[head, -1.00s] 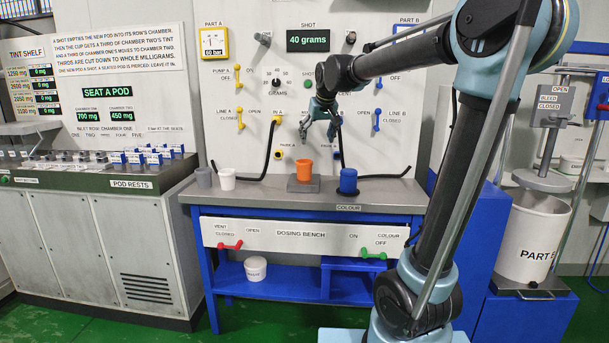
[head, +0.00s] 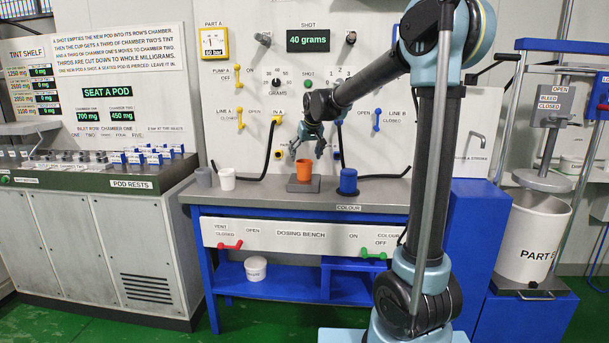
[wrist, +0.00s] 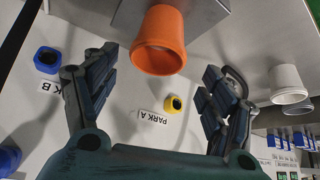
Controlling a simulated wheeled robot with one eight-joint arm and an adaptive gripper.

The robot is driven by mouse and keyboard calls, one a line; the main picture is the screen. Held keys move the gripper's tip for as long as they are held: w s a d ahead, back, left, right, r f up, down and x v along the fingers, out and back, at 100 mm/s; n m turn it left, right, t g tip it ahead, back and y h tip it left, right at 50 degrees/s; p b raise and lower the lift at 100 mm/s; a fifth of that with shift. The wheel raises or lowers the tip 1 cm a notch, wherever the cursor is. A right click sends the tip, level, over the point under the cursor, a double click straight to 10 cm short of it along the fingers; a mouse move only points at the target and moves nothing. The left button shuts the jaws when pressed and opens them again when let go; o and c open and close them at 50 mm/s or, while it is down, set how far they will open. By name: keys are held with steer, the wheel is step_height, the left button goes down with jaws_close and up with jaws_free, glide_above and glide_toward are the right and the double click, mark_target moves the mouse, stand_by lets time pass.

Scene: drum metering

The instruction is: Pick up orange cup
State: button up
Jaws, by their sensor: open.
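The orange cup (head: 304,171) stands upright on a small grey block (head: 303,185) on the dosing bench. It also shows in the wrist view (wrist: 159,42), at the top middle, ahead of and between the fingers.
A blue cup-shaped vessel (head: 348,181) stands right of the orange cup. A white cup (head: 227,179) and a grey cup (head: 204,177) stand at the bench's left. Hoses, valve handles and the back panel (head: 250,60) lie behind. The bench front (head: 290,207) is clear.

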mark_target(304, 161)
steer(key=shift+d+x, duration=0.1)
steer(key=shift+x, duration=1.35)
steer(key=shift+d+x, duration=0.15)
steer(key=shift+x, duration=1.35)
steer(key=c, duration=1.3)
steer(key=shift+r, duration=0.1)
